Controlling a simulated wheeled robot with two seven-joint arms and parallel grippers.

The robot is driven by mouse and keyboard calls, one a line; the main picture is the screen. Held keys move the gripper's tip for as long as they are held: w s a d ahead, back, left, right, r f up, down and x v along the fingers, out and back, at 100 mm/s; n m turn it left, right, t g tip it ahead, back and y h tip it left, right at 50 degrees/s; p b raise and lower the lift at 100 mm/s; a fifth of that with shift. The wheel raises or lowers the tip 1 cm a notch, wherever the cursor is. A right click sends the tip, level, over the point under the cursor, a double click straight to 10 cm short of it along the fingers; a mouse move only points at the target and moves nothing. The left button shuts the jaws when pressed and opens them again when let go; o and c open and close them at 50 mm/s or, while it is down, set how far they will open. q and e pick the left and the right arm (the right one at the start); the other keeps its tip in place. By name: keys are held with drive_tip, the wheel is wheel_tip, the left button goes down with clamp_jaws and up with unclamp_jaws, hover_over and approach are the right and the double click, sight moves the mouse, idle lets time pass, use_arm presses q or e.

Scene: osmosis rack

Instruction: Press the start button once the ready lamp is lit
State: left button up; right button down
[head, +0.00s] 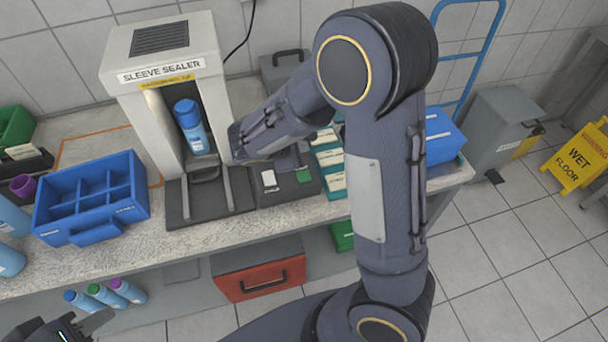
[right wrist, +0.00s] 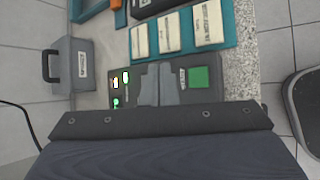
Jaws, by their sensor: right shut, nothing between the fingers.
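The sleeve sealer (head: 165,50) stands on the bench with a blue bottle (head: 189,125) upright in its opening. Its dark control panel (head: 287,190) lies to the right, with a square green button (head: 304,174), also clear in the right wrist view (right wrist: 198,78). In that view a small round lamp (right wrist: 116,103) glows bright green on the panel's left side, near white marks. My right gripper (right wrist: 159,70) is shut and empty over the panel, between the lamp and the green button, apart from the button in the picture. My left gripper (head: 75,331) shows only partly at the lower left.
A blue divided crate (head: 92,195) stands left of the sealer. Teal trays with cards (right wrist: 215,48) lie beyond the panel, and a grey case (right wrist: 72,66) stands beside them. A yellow wet-floor sign (head: 580,158) stands far right.

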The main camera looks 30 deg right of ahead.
drive_tip(key=b, duration=0.6)
hover_over(301, 178)
wheel_tip(301, 178, down, 8)
drive_tip(key=shift+r, duration=0.25)
drive_tip(key=shift+f+b, duration=0.45)
drive_tip(key=shift+f, duration=0.15)
idle(1.0)
drive_tip(key=shift+f+b, duration=0.4)
drive_tip(key=shift+b, duration=0.1)
drive_tip(key=shift+f+b, duration=0.4)
idle(0.4)
drive_tip(key=shift+r, duration=0.2)
drive_tip(key=shift+r+p, duration=0.55)
drive_tip(key=shift+r, duration=0.1)
